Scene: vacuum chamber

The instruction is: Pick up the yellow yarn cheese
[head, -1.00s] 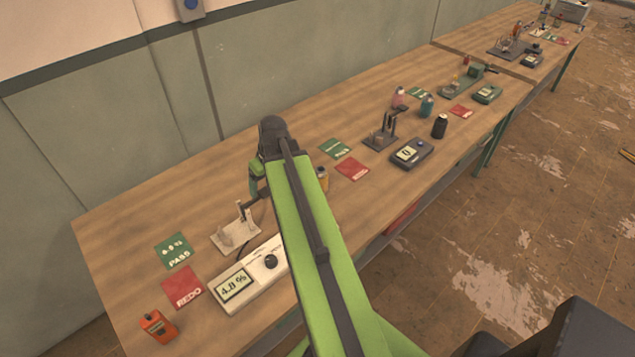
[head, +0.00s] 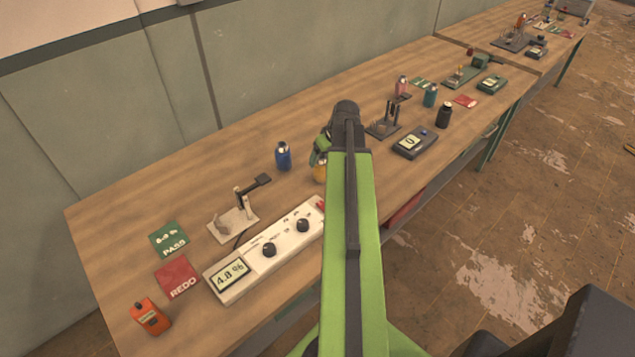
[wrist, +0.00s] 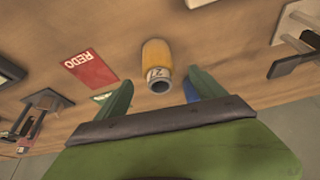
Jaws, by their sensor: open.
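The yellow yarn cheese (wrist: 157,58) is a yellow cylinder with a dark hole in its near end and a small white numbered label. In the wrist view it lies ahead of and between the two green fingers of my gripper (wrist: 160,79), which is open and empty. In the head view only a bit of the yellow cheese (head: 319,173) shows, just below my gripper (head: 320,153). My own arm hides the rest of it and much of the gripper. I cannot tell how far the fingers are above the bench.
A blue cylinder (head: 283,156) stands left of the gripper on the wooden bench (head: 130,205). A white instrument (head: 262,255) with knobs and a "4.8 %" display lies nearer. A black cylinder (head: 444,115) and a dark meter (head: 415,144) are to the right. A red REDO card (wrist: 87,68) lies flat.

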